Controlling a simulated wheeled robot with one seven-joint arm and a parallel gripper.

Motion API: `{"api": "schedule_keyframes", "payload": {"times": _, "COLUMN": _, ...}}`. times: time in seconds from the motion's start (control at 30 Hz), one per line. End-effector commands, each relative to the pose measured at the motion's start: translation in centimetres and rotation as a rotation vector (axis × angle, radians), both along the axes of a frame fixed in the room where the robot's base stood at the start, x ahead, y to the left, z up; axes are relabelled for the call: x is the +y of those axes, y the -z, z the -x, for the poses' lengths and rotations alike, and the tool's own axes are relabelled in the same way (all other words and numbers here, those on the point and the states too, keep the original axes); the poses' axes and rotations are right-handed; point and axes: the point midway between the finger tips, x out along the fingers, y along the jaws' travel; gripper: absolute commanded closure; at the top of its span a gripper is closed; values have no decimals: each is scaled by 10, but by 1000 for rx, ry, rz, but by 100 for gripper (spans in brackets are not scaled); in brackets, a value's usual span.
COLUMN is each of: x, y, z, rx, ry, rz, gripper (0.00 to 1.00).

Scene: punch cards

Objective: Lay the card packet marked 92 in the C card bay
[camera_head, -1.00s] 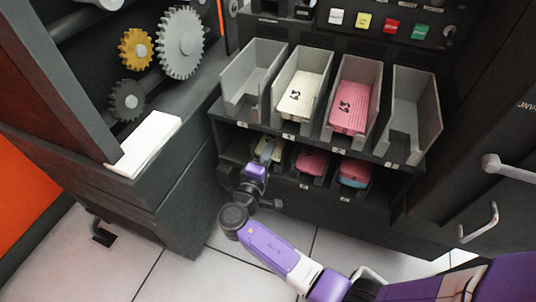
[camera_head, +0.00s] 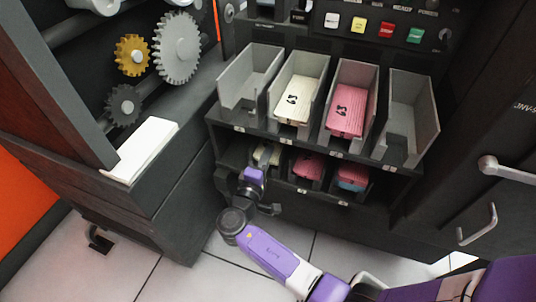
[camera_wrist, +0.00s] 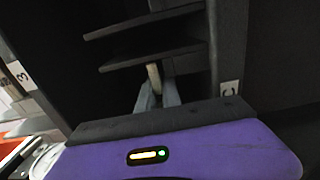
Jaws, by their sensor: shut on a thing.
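My gripper (camera_head: 262,160) is at the left end of the lower shelf, its fingers reaching into a bay there. In the wrist view its fingers (camera_wrist: 158,95) are shut on a narrow pale thing, seen edge-on, likely a cream card packet (camera_wrist: 153,76). Cream also shows around the fingers in the head view (camera_head: 275,156). Its mark is hidden, so I cannot tell whether it reads 92. A label reading C (camera_wrist: 230,88) is just right of the fingers in the wrist view. I cannot tell whether the packet rests on the bay floor.
The upper row has empty grey bays at left (camera_head: 228,99) and right (camera_head: 430,125). Between them lie a marked cream packet (camera_head: 299,92) and a marked pink packet (camera_head: 347,108). Pink packets (camera_head: 308,167) lie in lower bays. A white block (camera_head: 143,148) and gears are left.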

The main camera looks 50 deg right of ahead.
Motion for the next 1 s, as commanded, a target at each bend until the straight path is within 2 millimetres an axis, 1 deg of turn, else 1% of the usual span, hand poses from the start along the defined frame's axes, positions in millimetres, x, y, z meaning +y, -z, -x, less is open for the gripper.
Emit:
{"api": "schedule_keyframes", "payload": {"times": 0.03, "x": 0, "y": -1, "z": 0, "rx": -1, "ry": 0, "rz": 1, "gripper": 89}}
{"api": "schedule_keyframes", "payload": {"times": 0.13, "x": 0, "y": -1, "z": 0, "rx": -1, "ry": 0, "rz": 1, "gripper": 70}}
{"api": "schedule_keyframes", "payload": {"times": 0.17, "x": 0, "y": -1, "z": 0, "rx": -1, "ry": 0, "rz": 1, "gripper": 66}}
{"api": "schedule_keyframes", "payload": {"times": 0.47, "x": 1, "y": 0, "z": 0, "rx": 0, "ry": 0, "rz": 0, "gripper": 66}}
{"api": "schedule_keyframes", "payload": {"times": 0.57, "x": 6, "y": -1, "z": 2, "rx": 0, "ry": -2, "rz": 0, "gripper": 66}}
{"api": "schedule_keyframes", "payload": {"times": 0.67, "x": 19, "y": -2, "z": 6, "rx": 0, "ry": -4, "rz": 0, "gripper": 66}}
{"api": "schedule_keyframes", "payload": {"times": 0.9, "x": 56, "y": -1, "z": 19, "rx": 1, "ry": -5, "rz": 0, "gripper": 66}}
{"api": "schedule_keyframes", "payload": {"times": 1.0, "x": 66, "y": -1, "z": 23, "rx": 0, "ry": -3, "rz": 0, "gripper": 66}}
